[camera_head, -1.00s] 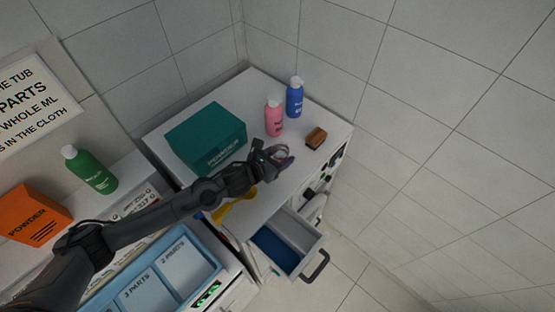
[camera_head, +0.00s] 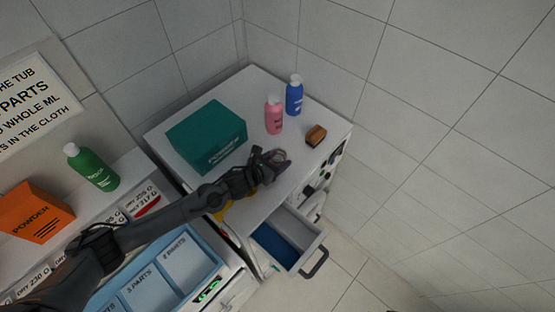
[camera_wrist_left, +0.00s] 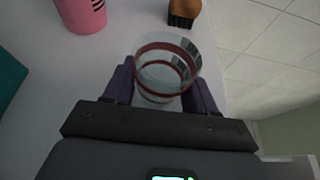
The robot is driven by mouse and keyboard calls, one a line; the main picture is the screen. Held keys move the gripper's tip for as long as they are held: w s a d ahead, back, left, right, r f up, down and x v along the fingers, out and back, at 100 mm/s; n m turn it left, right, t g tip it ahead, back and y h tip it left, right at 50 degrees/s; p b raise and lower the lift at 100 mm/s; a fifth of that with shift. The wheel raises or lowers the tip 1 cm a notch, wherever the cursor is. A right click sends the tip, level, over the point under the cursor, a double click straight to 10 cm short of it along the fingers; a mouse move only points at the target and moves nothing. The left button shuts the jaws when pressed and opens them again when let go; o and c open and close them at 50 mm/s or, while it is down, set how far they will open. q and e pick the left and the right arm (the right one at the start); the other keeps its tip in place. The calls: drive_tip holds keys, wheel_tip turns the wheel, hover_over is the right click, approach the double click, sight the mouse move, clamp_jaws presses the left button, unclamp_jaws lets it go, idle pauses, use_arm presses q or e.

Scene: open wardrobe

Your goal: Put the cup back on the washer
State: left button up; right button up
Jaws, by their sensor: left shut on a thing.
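The cup (camera_wrist_left: 166,66) is clear with red-brown bands and sits between the two fingers in the left wrist view. My left gripper (camera_head: 277,158) is shut on it at the top of the white washer (camera_head: 290,181), which has an open drawer. In the head view the cup is mostly hidden by the gripper. The cup is over the white top; I cannot tell whether its base touches the surface. My right gripper is not in view.
A pink bottle (camera_head: 274,116), a blue bottle (camera_head: 294,96), a brown brush (camera_head: 316,135) and a teal box (camera_head: 207,136) stand around the gripper. A yellow item (camera_head: 240,203) lies partly under my arm. The open drawer (camera_head: 287,243) juts out in front.

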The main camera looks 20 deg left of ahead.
use_arm(q)
drive_tip(key=o, duration=1.1)
drive_tip(key=shift+r+p, duration=0.2)
drive_tip(key=shift+p, duration=0.15)
drive_tip(key=shift+s+a, duration=0.15)
drive_tip(key=shift+s, duration=0.15)
drive_tip(key=b+v, duration=0.2)
drive_tip(key=v, duration=0.8)
drive_tip(key=shift+s, duration=0.1)
drive_tip(key=shift+s+a+r, duration=0.2)
drive_tip(key=shift+s+r, duration=0.15)
drive_tip(key=shift+s, duration=0.15)
